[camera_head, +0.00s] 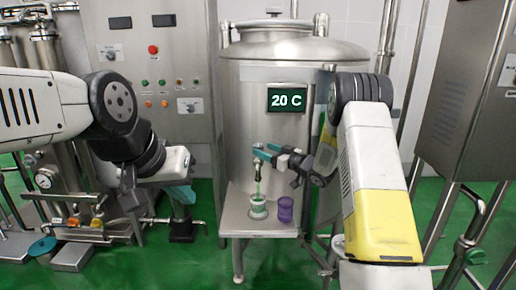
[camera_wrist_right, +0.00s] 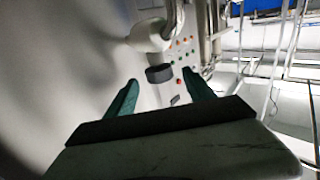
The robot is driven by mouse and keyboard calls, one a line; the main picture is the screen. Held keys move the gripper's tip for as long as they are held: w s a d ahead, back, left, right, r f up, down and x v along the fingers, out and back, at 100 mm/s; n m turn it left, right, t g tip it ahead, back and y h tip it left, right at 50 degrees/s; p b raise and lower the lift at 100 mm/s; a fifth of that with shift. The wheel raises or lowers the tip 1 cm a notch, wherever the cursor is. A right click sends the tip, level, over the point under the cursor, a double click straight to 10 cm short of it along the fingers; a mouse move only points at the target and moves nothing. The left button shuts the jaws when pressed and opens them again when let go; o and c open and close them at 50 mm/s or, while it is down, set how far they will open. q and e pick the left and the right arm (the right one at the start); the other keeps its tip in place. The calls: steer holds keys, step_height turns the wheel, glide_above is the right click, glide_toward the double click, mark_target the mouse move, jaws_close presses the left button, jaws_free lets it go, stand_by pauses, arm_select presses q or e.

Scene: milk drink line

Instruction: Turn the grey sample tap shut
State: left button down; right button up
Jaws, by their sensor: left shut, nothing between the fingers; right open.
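The grey sample tap (camera_head: 257,172) is on the front of the steel tank (camera_head: 250,100), small and partly hidden by my right gripper. A thin green stream or tube runs down below it to a pale green-and-white cup (camera_head: 258,209). My right gripper (camera_head: 266,153) is open, its teal fingers at the top of the tap. In the right wrist view its fingers (camera_wrist_right: 160,95) are apart, with a dark round part (camera_wrist_right: 159,74) showing between or beyond them; I cannot tell whether this is the tap. My left gripper (camera_head: 182,196) is shut and empty, low at the left.
A purple cup (camera_head: 285,208) stands beside the green one on a steel shelf (camera_head: 240,225). A control panel (camera_head: 150,75) stands at the left, behind my left arm. Pipes and a gauge (camera_head: 44,179) are at the lower left. A steel cabinet (camera_head: 465,95) is at the right.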

mark_target(262, 148)
steer(key=shift+x, duration=2.25)
jaws_close()
